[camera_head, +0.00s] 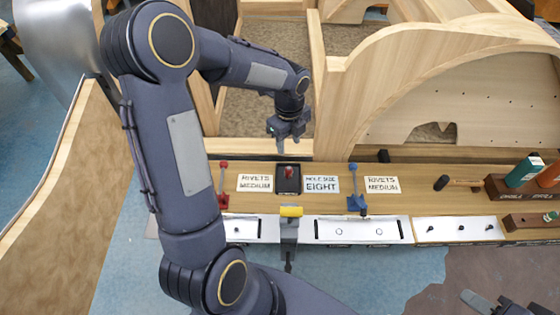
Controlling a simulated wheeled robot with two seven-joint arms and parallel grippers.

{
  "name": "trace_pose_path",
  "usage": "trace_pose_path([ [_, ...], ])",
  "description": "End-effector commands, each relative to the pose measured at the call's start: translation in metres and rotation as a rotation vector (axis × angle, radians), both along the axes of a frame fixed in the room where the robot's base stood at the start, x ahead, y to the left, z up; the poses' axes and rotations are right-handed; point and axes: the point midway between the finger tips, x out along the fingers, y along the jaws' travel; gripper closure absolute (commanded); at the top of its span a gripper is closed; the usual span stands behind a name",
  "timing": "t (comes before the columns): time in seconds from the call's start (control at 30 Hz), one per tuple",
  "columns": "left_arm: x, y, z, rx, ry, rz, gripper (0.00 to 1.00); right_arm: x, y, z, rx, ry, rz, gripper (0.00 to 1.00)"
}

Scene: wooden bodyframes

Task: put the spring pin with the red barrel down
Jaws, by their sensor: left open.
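My left arm comes in from the bottom and bends over the bench. Its gripper (290,136) points down, open, with nothing seen between its fingers. In the picture it is just above a small red piece (289,171) standing in a black square holder (289,187). This red piece looks like the red barrel of the spring pin, but it is too small to be sure. The gripper appears apart from it. A dark grey shape at the bottom right edge (508,306) may be part of my right gripper; its jaws cannot be made out.
Labelled cards (255,183) flank the holder. A red-handled tool (223,187) and a blue-handled one (356,188) stand on either side. White trays (458,229) line the front. Wooden frames (440,85) rise behind.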

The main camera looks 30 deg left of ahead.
Motion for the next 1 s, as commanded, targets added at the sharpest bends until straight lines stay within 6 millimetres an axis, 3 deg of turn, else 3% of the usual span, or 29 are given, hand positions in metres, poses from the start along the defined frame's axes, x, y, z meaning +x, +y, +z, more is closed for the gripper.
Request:
trace_pose_path([
  [0.2, -0.063, -0.009, 0.075, -0.114, -0.106, 0.582, 0.58, 0.000, 0.000, 0.000, 0.000, 0.000, 0.000, 0.62],
  [0.4, -0.143, -0.035, 0.117, -0.360, -0.130, 1.253, 0.58, 0.000, 0.000, 0.000, 0.000, 0.000, 0.000, 0.62],
  [0.53, -0.182, -0.053, 0.123, -0.532, -0.081, 1.597, 0.58, 0.000, 0.000, 0.000, 0.000, 0.000, 0.000, 0.62],
  [0.7, -0.208, -0.069, 0.122, -0.677, 0.001, 1.852, 0.58, 0.000, 0.000, 0.000, 0.000, 0.000, 0.000, 0.62],
  [1.0, -0.214, -0.073, 0.121, -0.714, 0.033, 1.922, 0.58, 0.000, 0.000, 0.000, 0.000, 0.000, 0.000, 0.62],
])
